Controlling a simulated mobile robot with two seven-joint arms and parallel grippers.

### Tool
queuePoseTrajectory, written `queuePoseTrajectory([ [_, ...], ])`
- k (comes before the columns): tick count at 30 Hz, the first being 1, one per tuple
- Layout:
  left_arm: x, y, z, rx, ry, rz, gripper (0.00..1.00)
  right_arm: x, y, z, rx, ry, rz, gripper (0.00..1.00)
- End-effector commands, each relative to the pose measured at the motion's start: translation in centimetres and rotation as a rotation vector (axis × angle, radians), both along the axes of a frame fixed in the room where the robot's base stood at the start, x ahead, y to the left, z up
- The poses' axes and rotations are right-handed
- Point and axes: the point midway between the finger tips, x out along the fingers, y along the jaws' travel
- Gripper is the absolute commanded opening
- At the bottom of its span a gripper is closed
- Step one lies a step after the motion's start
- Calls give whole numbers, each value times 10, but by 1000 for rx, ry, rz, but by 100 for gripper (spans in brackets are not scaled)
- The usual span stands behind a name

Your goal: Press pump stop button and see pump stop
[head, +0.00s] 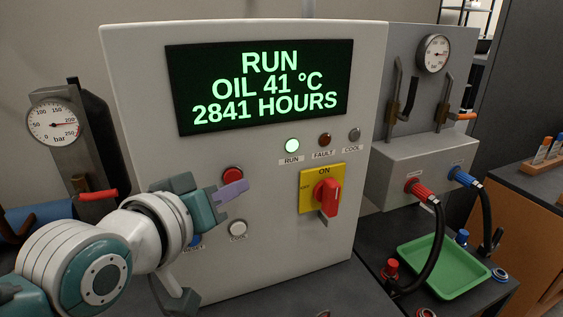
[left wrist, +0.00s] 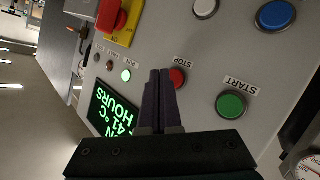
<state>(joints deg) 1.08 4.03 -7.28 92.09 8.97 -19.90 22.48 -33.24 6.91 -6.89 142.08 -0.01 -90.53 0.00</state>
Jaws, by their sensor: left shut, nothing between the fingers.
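The grey pump control panel (head: 270,240) has a display (head: 262,85) reading RUN, OIL 41 °C, 2841 HOURS. The run lamp (head: 292,146) is lit pale green; the fault lamp (head: 325,139) and cool lamp (head: 354,135) look dark. The red stop button (head: 233,174) shows just above my left gripper's fingers. My left gripper (head: 245,187) is shut and empty in front of the panel. In the left wrist view the stop button (left wrist: 178,77) sits right beside the closed fingertips (left wrist: 160,74). I cannot tell whether they touch the panel. My right gripper is out of view.
The green start button (left wrist: 231,105) is near the stop button. A white button (head: 238,230), a blue reset button (head: 194,241) and a red ON switch (head: 327,194) are also on the panel. A green tray (head: 412,250) and hoses (head: 440,245) lie right. A gauge (head: 54,122) stands left.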

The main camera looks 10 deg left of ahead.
Motion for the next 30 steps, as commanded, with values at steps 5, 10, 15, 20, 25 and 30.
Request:
queuePoseTrajectory([
  [5, 0, 0, 0, 0, 0, 0, 0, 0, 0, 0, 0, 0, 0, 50],
  [10, 0, 0, 0, 0, 0, 0, 0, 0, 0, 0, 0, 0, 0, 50],
  [15, 0, 0, 0, 0, 0, 0, 0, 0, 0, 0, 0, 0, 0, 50],
  [20, 1, 1, 0, 1, 0, 0, 0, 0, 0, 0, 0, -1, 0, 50],
  [25, 6, 4, 0, 0, -1, 0, 0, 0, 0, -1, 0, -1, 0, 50],
  [30, 7, 5, 0, 0, 0, 0, 0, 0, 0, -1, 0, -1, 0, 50],
])
